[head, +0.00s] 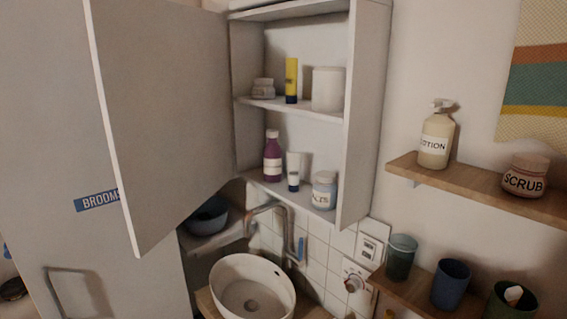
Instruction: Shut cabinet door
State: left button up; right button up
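The white wall cabinet (367,110) hangs above the sink in the head view, with its front open. Its white door (165,115) is swung wide out to the left, hinged on the cabinet's left side. Inside, the upper shelf holds a small jar (263,88), a yellow tube (291,80) and a white canister (328,89). The lower shelf holds a purple bottle (272,157), a white tube (293,171) and a salts jar (324,190). Neither of my grippers shows in this view.
A white basin (252,287) with a curved faucet (272,210) stands below the cabinet. A tall cabinet labelled BROOMS (60,150) is behind the door at left. At right, wooden shelves (480,187) hold a lotion bottle (436,138), a scrub jar (526,175) and cups (452,283).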

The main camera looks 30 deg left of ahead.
aim_at(161, 67)
jog(key=k+j, duration=0.1)
jog(key=j, duration=0.35)
jog(key=k+j, duration=0.15)
jog(key=j, duration=0.3)
jog(key=k+j, duration=0.1)
jog(key=j, duration=0.35)
jog(key=k+j, duration=0.1)
jog(key=j, duration=0.3)
jog(key=k+j+z, duration=0.1)
jog(key=j, duration=0.35)
jog(key=k+j, duration=0.15)
jog(key=j, duration=0.3)
jog(key=i+j, duration=0.1)
jog(key=j, duration=0.7)
